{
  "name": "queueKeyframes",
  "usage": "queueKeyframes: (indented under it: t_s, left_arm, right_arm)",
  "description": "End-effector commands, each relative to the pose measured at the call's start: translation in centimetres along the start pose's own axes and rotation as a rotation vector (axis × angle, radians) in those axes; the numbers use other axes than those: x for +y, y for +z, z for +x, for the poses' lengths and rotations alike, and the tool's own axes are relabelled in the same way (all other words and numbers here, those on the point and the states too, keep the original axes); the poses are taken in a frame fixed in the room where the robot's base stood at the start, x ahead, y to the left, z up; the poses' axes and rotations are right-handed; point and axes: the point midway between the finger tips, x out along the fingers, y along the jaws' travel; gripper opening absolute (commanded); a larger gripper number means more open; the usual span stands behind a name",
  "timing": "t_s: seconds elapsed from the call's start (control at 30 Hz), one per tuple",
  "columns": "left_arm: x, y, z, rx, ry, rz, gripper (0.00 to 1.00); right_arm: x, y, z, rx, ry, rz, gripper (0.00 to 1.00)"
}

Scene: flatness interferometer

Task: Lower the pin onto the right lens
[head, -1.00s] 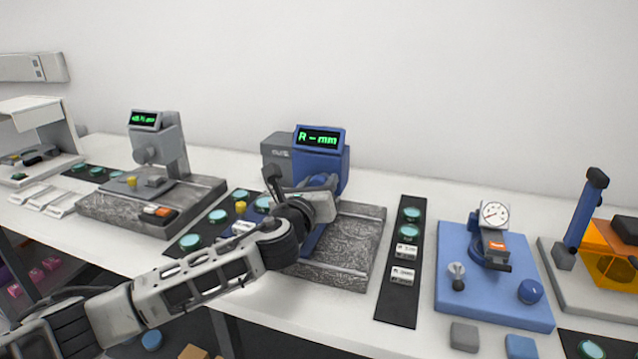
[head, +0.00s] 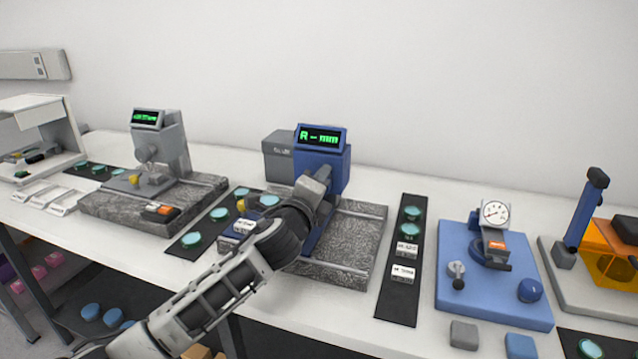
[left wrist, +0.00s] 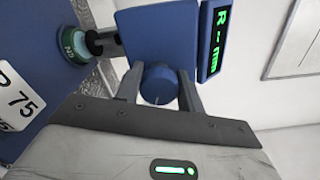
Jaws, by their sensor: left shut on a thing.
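My left gripper (left wrist: 160,88) is shut on a round blue knob (left wrist: 158,84) on the side of the blue gauge head (left wrist: 155,40). In the head view the left gripper (head: 316,184) is at this gauge, and its wrist hides most of the stage. In the left wrist view a dark pin (left wrist: 104,42) sticks out of the gauge head toward a teal lens (left wrist: 70,45) in a blue seat. The pin's tip is very close to the lens; I cannot tell whether they touch. My right gripper is out of view.
The gauge's green display (head: 319,137) reads "R - mm". A label with 75 (left wrist: 18,98) is beside the lens. Dark mats with teal lenses flank the granite base (head: 355,240). A blue dial gauge stand (head: 495,300) is at the right, a grey instrument (head: 165,150) at the left.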

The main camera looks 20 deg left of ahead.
Motion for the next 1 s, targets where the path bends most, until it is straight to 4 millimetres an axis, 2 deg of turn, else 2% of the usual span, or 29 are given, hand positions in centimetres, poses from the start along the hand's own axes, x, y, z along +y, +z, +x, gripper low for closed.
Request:
queueKeyframes:
  t_s: [0.5, 0.73, 1.0]
  left_arm:
    - [0.18, 0.0, 0.01, -0.002, 0.001, -0.443, 0.15]
    - [0.26, -0.01, 0.01, -0.002, 0.001, -0.561, 0.15]
    - [0.29, -0.02, 0.01, -0.002, 0.001, -0.619, 0.15]
  right_arm:
    - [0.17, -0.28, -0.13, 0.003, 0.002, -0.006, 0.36]
    - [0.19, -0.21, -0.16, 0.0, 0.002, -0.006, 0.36]
    - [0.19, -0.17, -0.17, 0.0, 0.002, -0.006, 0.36]
